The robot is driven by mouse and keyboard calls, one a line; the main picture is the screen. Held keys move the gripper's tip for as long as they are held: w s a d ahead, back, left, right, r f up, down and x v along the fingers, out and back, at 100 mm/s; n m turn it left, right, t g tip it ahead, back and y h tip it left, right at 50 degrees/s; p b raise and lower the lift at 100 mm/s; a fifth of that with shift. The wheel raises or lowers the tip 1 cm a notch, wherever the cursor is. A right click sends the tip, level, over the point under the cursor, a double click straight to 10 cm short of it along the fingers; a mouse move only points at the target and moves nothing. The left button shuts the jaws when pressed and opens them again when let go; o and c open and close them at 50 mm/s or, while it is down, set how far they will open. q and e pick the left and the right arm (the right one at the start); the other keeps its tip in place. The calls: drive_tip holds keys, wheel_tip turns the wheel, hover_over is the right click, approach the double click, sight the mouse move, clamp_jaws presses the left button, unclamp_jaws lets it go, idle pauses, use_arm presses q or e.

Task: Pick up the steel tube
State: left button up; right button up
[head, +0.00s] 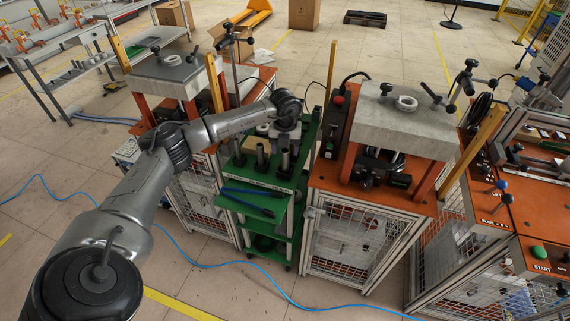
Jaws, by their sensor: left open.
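My left arm reaches in from the left over a green cart (236,176) between two machines. My left gripper (284,142) points down above the cart's top, with its jaws open. Dark upright steel tubes stand on the cart top just below and in front of it: one steel tube (260,158) to the left and another (284,163) nearer the gripper. The gripper is close to the tubes at the right; the view is too small to tell whether it touches one. The wrist hides part of the cart's back. My right gripper is not in view.
Blue-handled tools (250,198) lie on the cart's front shelf. A heater press with a grey top (390,125) stands on an orange bench close to the right. Another press (165,75) stands to the left. A blue cable (190,258) runs across the open floor in front.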

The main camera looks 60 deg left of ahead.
sight(285, 155)
use_arm(q)
wheel_tip(285, 155, down, 4)
drive_tip(key=shift+f+b, duration=0.25)
drive_tip(key=shift+b, duration=0.25)
clamp_jaws()
drive_tip(key=shift+r, duration=0.65)
drive_tip(key=w+d+r+p, duration=0.1)
drive_tip(key=d+r+p, duration=0.4)
drive_tip(key=r, duration=0.3)
drive_tip(key=w+d+r+p, duration=0.2)
drive_tip(key=d+r+p, duration=0.3)
drive_tip(key=r, duration=0.4)
drive_tip(key=shift+d+r, duration=0.2)
drive_tip(key=shift+d, duration=0.4)
